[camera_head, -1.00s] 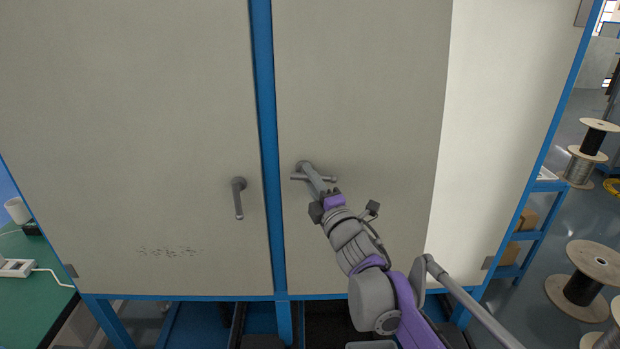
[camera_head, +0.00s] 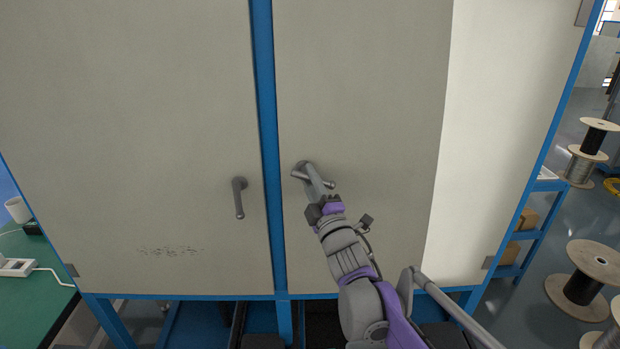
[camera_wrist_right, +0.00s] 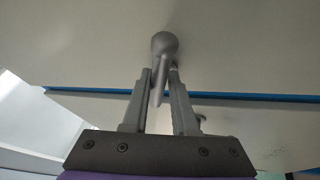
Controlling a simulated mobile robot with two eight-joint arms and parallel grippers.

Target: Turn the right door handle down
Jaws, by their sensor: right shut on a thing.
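The right door handle (camera_head: 303,167) is a grey lever with a round mount, on the right cabinet door near the blue centre post. My right gripper (camera_head: 312,180) is shut on this handle, its arm rising from the lower right. In the right wrist view, the handle (camera_wrist_right: 163,46) has its mount just beyond my right gripper (camera_wrist_right: 160,72), and its lever lies between the two fingers. In the head view the fingers and lever overlap, so the lever's exact angle is hard to read. My left gripper is out of view.
The left door handle (camera_head: 239,198) hangs down on the left cabinet door (camera_head: 130,120). The blue post (camera_head: 266,120) separates the doors. A green table (camera_head: 35,300) stands at lower left; cable spools (camera_head: 585,278) stand at right. The door face around my gripper is clear.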

